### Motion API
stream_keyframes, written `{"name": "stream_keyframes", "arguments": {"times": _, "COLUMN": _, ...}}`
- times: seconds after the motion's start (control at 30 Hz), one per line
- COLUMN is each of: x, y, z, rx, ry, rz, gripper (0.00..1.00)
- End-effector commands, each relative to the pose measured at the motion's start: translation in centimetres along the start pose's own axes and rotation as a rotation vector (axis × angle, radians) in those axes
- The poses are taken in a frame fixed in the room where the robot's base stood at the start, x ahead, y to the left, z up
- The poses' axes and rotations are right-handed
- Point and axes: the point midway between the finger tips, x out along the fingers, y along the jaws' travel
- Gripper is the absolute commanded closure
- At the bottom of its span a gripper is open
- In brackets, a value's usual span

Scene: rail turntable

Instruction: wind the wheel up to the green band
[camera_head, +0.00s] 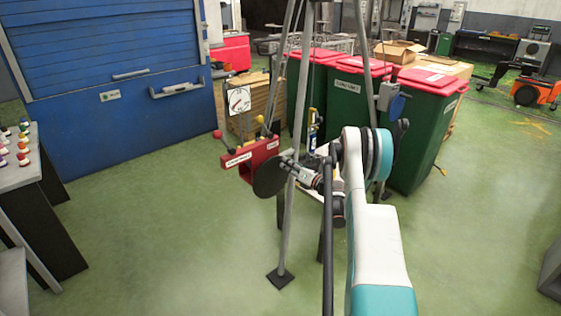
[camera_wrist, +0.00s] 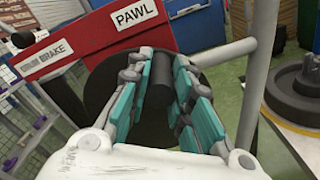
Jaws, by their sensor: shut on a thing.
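The wheel (camera_head: 270,176) is a dark disc in front of a red winch housing (camera_head: 248,158), inside a frame of grey poles. In the wrist view the wheel (camera_wrist: 150,132) lies behind the fingers. My gripper (camera_head: 289,166) is at the wheel; in the wrist view its teal-padded fingers (camera_wrist: 160,88) are shut around the wheel's black handle (camera_wrist: 159,80). Labels on the red housing (camera_wrist: 105,45) read "PAWL" and "DRUM BRAKE". A white dial (camera_head: 238,100) with a red needle stands behind the housing; I cannot make out a green band on it.
A grey frame leg (camera_head: 287,230) stands close by my gripper; a pole (camera_wrist: 250,90) also shows in the wrist view. Round dark weights (camera_wrist: 300,95) lie at the right there. Green bins (camera_head: 420,135) stand behind.

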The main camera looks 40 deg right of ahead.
Motion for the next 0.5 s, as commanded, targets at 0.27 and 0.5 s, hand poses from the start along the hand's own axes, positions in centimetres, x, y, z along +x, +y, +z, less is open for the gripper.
{"name": "stream_keyframes", "arguments": {"times": 0.27, "x": -0.1, "y": -1.7, "z": -0.2, "rx": 0.168, "ry": 0.000, "rz": -0.003, "gripper": 1.00}}
{"name": "stream_keyframes", "arguments": {"times": 0.5, "x": -0.1, "y": -1.9, "z": -0.2, "rx": 0.188, "ry": 0.001, "rz": -0.004, "gripper": 1.00}}
